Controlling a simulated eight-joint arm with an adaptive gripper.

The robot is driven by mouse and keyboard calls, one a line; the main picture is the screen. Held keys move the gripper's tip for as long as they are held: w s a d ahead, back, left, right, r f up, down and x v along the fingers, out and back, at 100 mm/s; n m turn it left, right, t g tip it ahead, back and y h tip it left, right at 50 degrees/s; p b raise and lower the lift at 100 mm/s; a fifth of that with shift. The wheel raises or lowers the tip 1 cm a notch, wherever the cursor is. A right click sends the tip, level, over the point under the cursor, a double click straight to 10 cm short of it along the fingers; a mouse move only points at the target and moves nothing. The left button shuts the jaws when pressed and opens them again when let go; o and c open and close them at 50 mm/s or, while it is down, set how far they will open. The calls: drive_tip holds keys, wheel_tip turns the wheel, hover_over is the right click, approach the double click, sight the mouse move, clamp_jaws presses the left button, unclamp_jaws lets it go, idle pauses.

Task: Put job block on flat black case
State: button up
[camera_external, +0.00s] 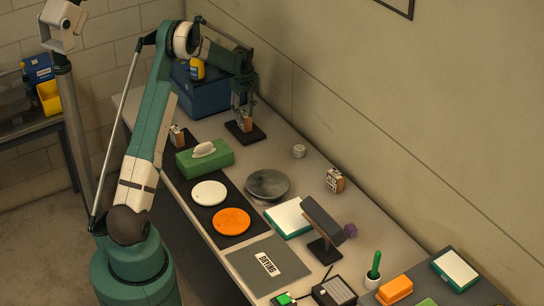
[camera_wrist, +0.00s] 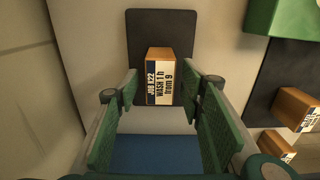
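The job block (camera_external: 246,123) is a small orange-brown block with a printed white label. It is at the flat black case (camera_external: 257,136) at the far end of the bench. In the wrist view, the block (camera_wrist: 159,78) reads "JOB K22 WASH 1h from 9" and appears over the near part of the case (camera_wrist: 160,27). My gripper (camera_external: 244,108) is just above the case. In the wrist view, my gripper's green fingers (camera_wrist: 160,88) are apart on either side of the block, with a visible gap at the left finger. The block's underside is hidden.
A blue box (camera_external: 205,97) with a yellow bottle stands close behind my gripper. Other labelled blocks stand by the green tissue box (camera_external: 190,161) and the wall (camera_external: 335,181). A grey round dish (camera_external: 267,183) lies mid-bench.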

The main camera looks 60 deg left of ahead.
sight(245, 114)
wheel_tip(245, 114, up, 11)
drive_tip(key=shift+b, duration=0.35)
drive_tip(key=shift+f, duration=0.1)
idle(0.6)
drive_tip(key=s+d+r+m+t, duration=0.1)
drive_tip(key=s+d+r+m, duration=0.2)
drive_tip(key=d+r, duration=0.65)
drive_tip(key=s+d+r+m+t+y, duration=0.1)
drive_tip(key=s+d+r+m, duration=0.2)
drive_tip(key=d, duration=1.2)
drive_tip(key=s+d+r+m+t, duration=0.1)
drive_tip(key=s+d+r+m, duration=0.1)
drive_tip(key=d+r, duration=0.8)
drive_tip(key=s+d+m+t, duration=0.1)
drive_tip(key=s+d+m, duration=0.2)
drive_tip(key=s+d, duration=0.45)
drive_tip(key=s+d+m+t, duration=0.15)
drive_tip(key=s+d, duration=0.35)
drive_tip(key=d, duration=0.5)
drive_tip(key=s+d+f+m+t, duration=0.1)
drive_tip(key=s+d+f+m, duration=0.1)
drive_tip(key=s+d, duration=0.3)
drive_tip(key=s+d+f+m+h, duration=0.1)
drive_tip(key=s+d+f+m, duration=0.2)
drive_tip(key=s, duration=0.5)
drive_tip(key=shift+d+f+t, duration=0.35)
drive_tip(key=shift+d+f, duration=0.55)
drive_tip(key=shift+d, duration=0.1)
